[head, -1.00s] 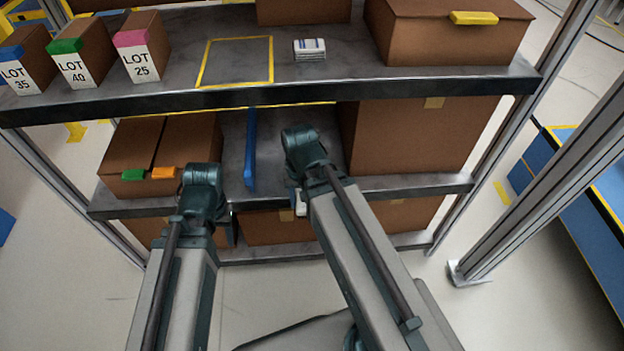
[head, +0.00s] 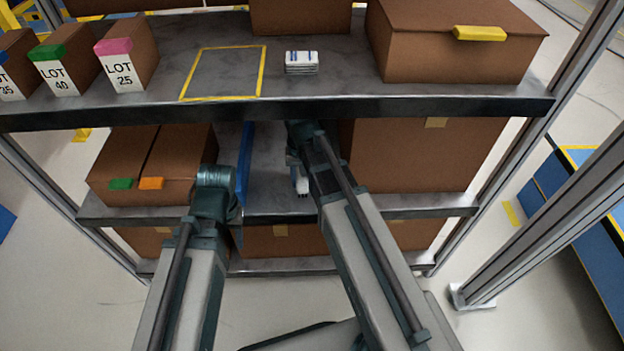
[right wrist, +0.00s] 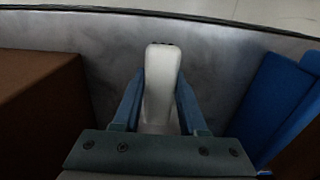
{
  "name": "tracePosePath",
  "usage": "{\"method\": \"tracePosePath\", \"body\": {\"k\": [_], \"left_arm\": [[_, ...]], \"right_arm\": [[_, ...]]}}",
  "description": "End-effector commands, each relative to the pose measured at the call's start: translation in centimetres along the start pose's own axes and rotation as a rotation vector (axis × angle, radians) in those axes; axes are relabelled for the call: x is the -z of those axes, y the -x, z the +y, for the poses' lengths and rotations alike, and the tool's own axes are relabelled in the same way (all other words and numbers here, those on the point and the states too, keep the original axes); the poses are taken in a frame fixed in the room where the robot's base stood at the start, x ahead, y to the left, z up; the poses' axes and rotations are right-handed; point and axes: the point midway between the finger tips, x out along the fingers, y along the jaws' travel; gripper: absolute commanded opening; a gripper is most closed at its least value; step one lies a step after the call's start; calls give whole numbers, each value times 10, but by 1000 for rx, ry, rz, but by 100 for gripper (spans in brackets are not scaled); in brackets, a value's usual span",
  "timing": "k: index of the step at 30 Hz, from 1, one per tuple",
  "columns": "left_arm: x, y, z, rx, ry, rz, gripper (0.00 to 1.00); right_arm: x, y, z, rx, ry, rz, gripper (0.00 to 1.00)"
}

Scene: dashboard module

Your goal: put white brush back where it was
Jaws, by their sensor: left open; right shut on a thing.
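The white brush (right wrist: 161,85) is between the two blue fingers of my right gripper (right wrist: 160,100) in the right wrist view, with dark specks at its far end. The gripper is shut on it, over the grey middle shelf. In the head view the white brush end (head: 301,181) shows beside my right wrist, between the blue divider and the large brown box; whether it touches the shelf I cannot tell. My left gripper (head: 212,205) is open, low in front of the middle shelf, its fingers mostly hidden by its wrist.
The blue divider (head: 245,160) stands left of my right wrist, the large brown box (head: 425,155) right of it. The upper shelf (head: 350,106) hangs above, with an empty yellow outline (head: 223,99), a white-and-blue stack (head: 301,62) and LOT boxes (head: 125,65).

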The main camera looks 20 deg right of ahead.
Motion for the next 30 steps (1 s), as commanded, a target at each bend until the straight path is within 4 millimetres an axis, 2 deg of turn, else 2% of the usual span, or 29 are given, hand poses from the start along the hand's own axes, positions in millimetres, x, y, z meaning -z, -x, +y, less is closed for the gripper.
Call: {"method": "tracePosePath", "body": {"k": [2,8,19,30], "left_arm": [[0,-2,0,0,0,0,50],[0,-3,0,0,0,0,50],[2,-39,4,1,0,0,50],[2,-39,4,1,0,0,50]], "right_arm": [[10,-2,-3,0,0,0,0],[11,-3,-3,0,0,0,0],[8,-39,-6,0,-1,0,0],[8,-39,-6,0,-1,0,0]]}}
